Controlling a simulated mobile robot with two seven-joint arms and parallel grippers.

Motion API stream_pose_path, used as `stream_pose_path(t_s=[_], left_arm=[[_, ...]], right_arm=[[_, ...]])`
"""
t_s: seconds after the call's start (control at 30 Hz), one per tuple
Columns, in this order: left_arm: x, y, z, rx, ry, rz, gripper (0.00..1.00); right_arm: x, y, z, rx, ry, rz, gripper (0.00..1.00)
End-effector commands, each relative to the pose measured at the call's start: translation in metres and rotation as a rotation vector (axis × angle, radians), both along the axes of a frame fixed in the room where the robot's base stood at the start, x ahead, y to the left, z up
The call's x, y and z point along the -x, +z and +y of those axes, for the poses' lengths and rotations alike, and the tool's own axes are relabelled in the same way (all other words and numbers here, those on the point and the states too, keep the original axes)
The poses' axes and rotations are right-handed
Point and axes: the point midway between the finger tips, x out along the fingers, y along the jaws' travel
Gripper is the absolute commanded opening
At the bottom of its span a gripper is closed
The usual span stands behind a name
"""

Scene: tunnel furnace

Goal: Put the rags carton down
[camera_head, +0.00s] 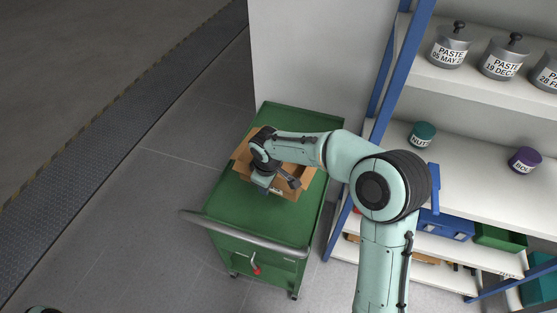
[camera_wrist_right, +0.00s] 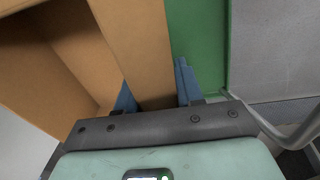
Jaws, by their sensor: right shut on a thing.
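The rags carton (camera_head: 241,161) is a brown open-topped box at the green cart's top (camera_head: 228,207) in the head view. My right gripper (camera_head: 272,187) is over its near side, and the wrist hides much of it. In the right wrist view, the blue fingers (camera_wrist_right: 155,84) stand on both sides of one carton wall (camera_wrist_right: 138,45), shut on it. The carton's inside shows at the left of that view; the part seen looks empty. I cannot tell whether the carton's base touches the cart. My left gripper is not in view.
The cart has a grey push handle (camera_head: 245,233) at its near end and bare green surface around the carton. A pale panel (camera_head: 305,60) stands behind it. To the right is a blue-framed shelf (camera_head: 470,185) with paste pots (camera_head: 450,48), small jars (camera_head: 423,134) and bins.

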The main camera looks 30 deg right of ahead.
Motion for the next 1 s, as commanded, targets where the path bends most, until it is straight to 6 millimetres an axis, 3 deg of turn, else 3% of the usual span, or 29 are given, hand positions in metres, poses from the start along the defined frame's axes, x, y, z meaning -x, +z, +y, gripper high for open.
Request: stream_pose_path(t_s=[0.4,0.7,0.87,1.0], left_arm=[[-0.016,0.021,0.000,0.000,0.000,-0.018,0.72],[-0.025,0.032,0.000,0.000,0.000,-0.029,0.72],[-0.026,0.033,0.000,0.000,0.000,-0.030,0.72],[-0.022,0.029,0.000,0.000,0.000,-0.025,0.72]], right_arm=[[-0.009,0.063,-0.066,-0.007,0.735,0.003,0.04],[-0.009,0.102,-0.099,-0.008,1.200,0.014,0.04],[-0.008,0.107,-0.105,-0.010,1.306,0.019,0.04],[-0.006,0.086,-0.106,-0.013,1.325,0.024,0.04]])
